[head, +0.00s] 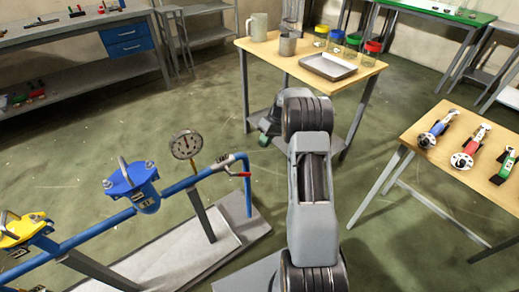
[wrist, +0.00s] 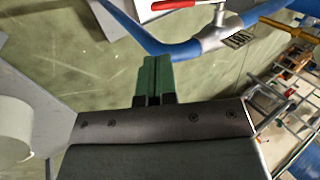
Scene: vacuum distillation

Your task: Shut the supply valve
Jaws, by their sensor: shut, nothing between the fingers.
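The supply valve is most likely the silver valve (head: 223,160) with a red lever handle (head: 240,174) at the right end of the blue pipe, just before the pipe bends down. In the wrist view the silver valve body (wrist: 212,36) is at upper right, and its red handle (wrist: 172,5) is partly cut off by the top edge. My gripper (wrist: 157,62) shows green fingers pressed together, empty, just below the blue pipe and apart from the handle. In the head view my arm covers most of the gripper's area.
A pressure gauge (head: 186,144), a blue housing (head: 130,188) and a yellow housing (head: 20,230) sit along the pipe. A wooden table (head: 262,53) with a tray and jars stands behind my arm. Another table (head: 450,178) with several valves is at right. Green floor lies between.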

